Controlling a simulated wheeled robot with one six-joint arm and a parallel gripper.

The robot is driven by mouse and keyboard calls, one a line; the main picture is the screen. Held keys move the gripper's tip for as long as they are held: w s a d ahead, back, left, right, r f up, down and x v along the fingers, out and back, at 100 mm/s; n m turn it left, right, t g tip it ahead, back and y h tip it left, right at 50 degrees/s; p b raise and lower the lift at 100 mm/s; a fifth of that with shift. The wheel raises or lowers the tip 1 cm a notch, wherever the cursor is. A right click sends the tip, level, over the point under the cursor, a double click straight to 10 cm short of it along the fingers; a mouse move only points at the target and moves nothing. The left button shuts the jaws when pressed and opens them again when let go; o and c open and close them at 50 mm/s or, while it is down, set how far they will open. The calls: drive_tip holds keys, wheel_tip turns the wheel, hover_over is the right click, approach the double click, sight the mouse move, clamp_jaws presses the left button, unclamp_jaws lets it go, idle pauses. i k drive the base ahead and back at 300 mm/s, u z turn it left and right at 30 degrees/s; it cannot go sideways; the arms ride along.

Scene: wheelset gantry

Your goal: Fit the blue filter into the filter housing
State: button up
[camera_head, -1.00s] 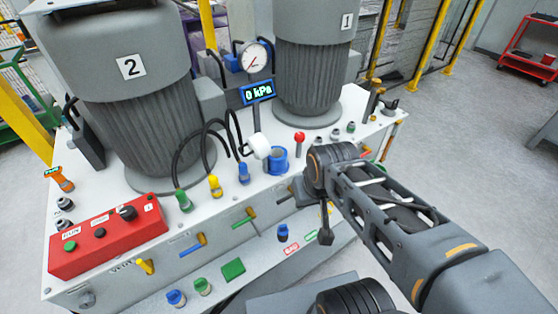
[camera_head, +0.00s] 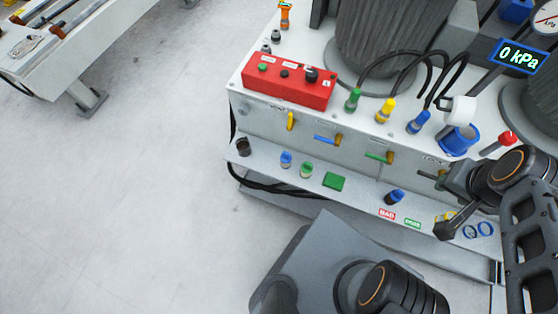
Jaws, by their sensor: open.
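A small blue-topped cylinder (camera_head: 286,160), which looks like the blue filter, stands on the low front shelf. A similar green one (camera_head: 306,170) stands just right of it. A dark round cup (camera_head: 243,147) at the shelf's left end looks like the filter housing, though I cannot be sure. Another blue piece with a dark end (camera_head: 396,197) lies farther right on the shelf. My gripper (camera_head: 452,198) is open at the right, in front of the bench's right part, well away from the blue-topped cylinder. Its fingers are hard to make out, and I see nothing held in it.
A red control box (camera_head: 290,80) and a blue cup (camera_head: 460,139) sit on top.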

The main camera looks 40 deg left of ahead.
sight(456, 141)
drive_tip(key=u, duration=3.75)
drive_tip(key=i, duration=1.65)
drive_tip(key=z, duration=3)
